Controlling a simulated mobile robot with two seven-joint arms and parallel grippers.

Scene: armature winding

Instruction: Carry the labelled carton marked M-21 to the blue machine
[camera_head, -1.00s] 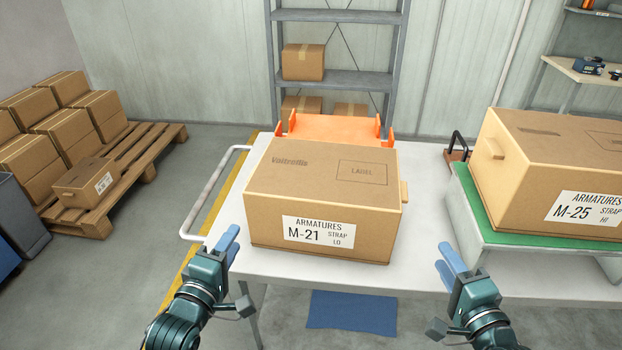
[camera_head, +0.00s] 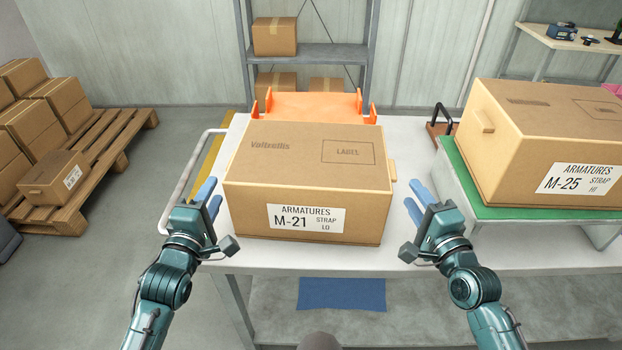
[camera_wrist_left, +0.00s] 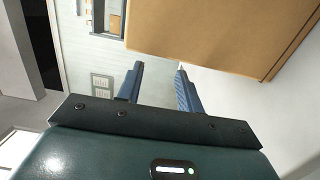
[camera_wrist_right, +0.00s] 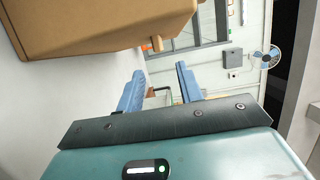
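The carton labelled M-21 (camera_head: 305,185) sits upright on a white table (camera_head: 270,262), its label facing me. A small tan handle (camera_head: 393,170) sticks out on its right side. My left gripper (camera_head: 212,192) is open and empty beside the carton's left side. In the left wrist view the fingers (camera_wrist_left: 160,85) stand apart, with the carton (camera_wrist_left: 225,30) close by. My right gripper (camera_head: 417,202) is open and empty just right of the carton. In the right wrist view its fingers (camera_wrist_right: 158,88) are apart below the carton's handle (camera_wrist_right: 157,43).
A carton labelled M-25 (camera_head: 545,140) stands on a green-topped stand (camera_head: 470,190) at the right. An orange holder (camera_head: 315,106) is behind the M-21 carton. A pallet (camera_head: 110,165) with several cartons is at the left. Grey shelves (camera_head: 330,55) stand behind.

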